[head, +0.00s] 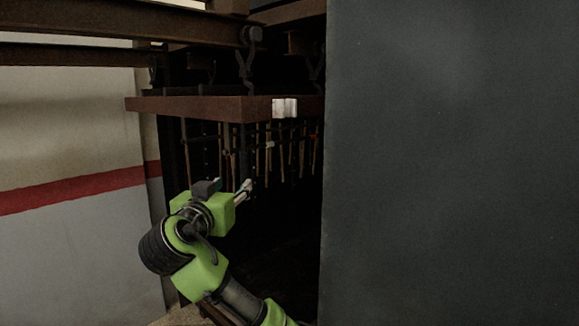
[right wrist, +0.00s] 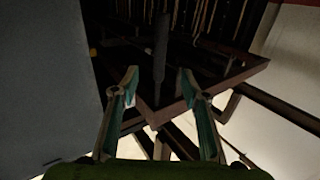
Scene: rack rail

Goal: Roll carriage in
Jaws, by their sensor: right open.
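The carriage (head: 190,106) is a rusty brown frame hanging by hooks from an overhead rail, partly inside a dark opening. A pale plate (head: 284,108) is on its front side, and several thin rods hang below it. My right gripper (head: 246,187) is below the frame's near corner, in front of the hanging rods. In the right wrist view its two fingers (right wrist: 158,82) are spread, with a dark upright bar (right wrist: 161,50) showing between them. I cannot tell whether they touch it. The frame's corner (right wrist: 158,116) also shows there. My left gripper is not in view.
A large dark grey panel (head: 450,160) fills the right side and hides the opening beyond its edge. Brown overhead beams (head: 120,22) run across the top left. A pale wall (head: 70,250) with a red stripe stands at left.

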